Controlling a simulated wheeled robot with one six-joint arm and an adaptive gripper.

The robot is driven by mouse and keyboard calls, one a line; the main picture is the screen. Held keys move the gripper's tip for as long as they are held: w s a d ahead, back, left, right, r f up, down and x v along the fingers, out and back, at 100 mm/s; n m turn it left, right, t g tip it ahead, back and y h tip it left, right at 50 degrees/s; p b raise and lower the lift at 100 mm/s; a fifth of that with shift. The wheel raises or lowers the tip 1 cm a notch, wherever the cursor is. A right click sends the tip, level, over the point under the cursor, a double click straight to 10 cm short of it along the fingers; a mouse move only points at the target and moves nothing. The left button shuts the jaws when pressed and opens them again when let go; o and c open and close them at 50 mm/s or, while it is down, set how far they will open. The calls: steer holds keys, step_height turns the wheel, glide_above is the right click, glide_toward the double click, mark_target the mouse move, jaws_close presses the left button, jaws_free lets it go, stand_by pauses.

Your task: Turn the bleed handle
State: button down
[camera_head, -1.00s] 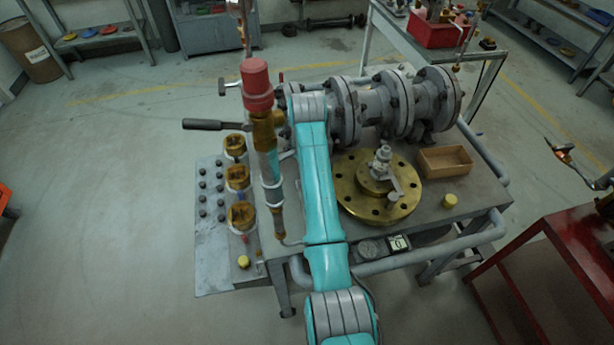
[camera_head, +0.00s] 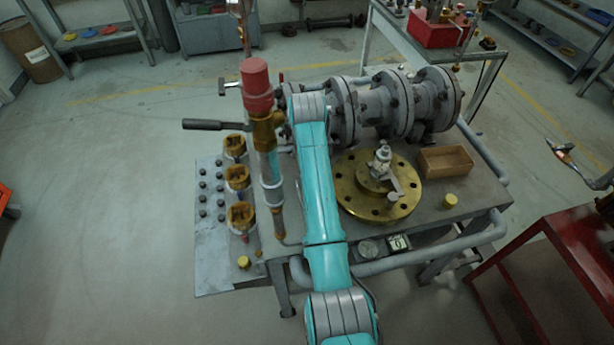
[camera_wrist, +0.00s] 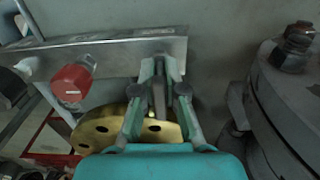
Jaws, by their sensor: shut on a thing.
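In the wrist view my gripper (camera_wrist: 158,68) has its two fingers close together on a thin grey bar (camera_wrist: 159,100), which looks like the bleed handle. The bar is mostly hidden between the fingers, and I cannot tell how far it is turned. A flat metal block (camera_wrist: 115,55) with a red knob (camera_wrist: 72,83) lies behind and left of the fingertips. In the head view my gripper is hidden behind my arm and the upright red-capped pipe (camera_head: 257,88).
A row of grey flanged valve bodies (camera_head: 370,103) runs along the bench back. A brass flange (camera_head: 350,190) and an open wooden box (camera_head: 445,160) sit on the right. A black lever (camera_head: 203,125) sticks out left above several brass fittings (camera_head: 238,178).

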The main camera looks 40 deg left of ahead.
steer(key=c, duration=1.2)
jaws_free()
steer(key=shift+c, duration=0.2)
